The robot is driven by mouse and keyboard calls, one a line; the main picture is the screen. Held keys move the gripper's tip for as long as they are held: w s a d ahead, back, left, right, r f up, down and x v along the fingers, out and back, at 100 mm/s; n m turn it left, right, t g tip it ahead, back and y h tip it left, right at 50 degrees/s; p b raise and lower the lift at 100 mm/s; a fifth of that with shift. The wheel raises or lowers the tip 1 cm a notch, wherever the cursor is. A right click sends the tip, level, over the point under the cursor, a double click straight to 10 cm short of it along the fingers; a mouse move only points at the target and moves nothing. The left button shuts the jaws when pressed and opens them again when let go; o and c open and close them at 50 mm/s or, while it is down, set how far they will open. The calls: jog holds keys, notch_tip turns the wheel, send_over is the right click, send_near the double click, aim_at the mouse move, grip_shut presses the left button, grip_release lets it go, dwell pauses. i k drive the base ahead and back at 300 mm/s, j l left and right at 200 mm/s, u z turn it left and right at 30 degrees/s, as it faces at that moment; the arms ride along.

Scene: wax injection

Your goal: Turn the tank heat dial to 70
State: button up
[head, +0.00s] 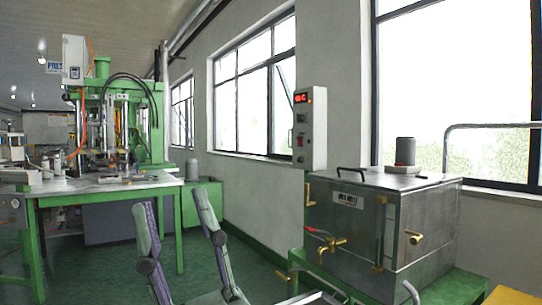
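The wax tank (345,228) is a steel box with brass fittings at the right, on a green stand. A pale control box (319,130) is on the wall behind its left end. The box has a lit red display (301,98), too small to read surely. Below the display are small dark controls (300,141). One may be the heat dial, but I cannot tell which or where it points. My gripper is not in view, and nothing is seen touching the control box.
A brass tap with a red handle (313,230) and brass valves stick out from the tank's front. A dark cylinder (405,151) and a black handle are on its lid. A green press (120,120) and a worktable (90,186) stand at the left. Green floor shows between.

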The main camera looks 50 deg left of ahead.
aim_at(300, 117)
jog(key=u, duration=1.15)
jog(key=i+j, duration=0.1)
jog(key=i, duration=0.15)
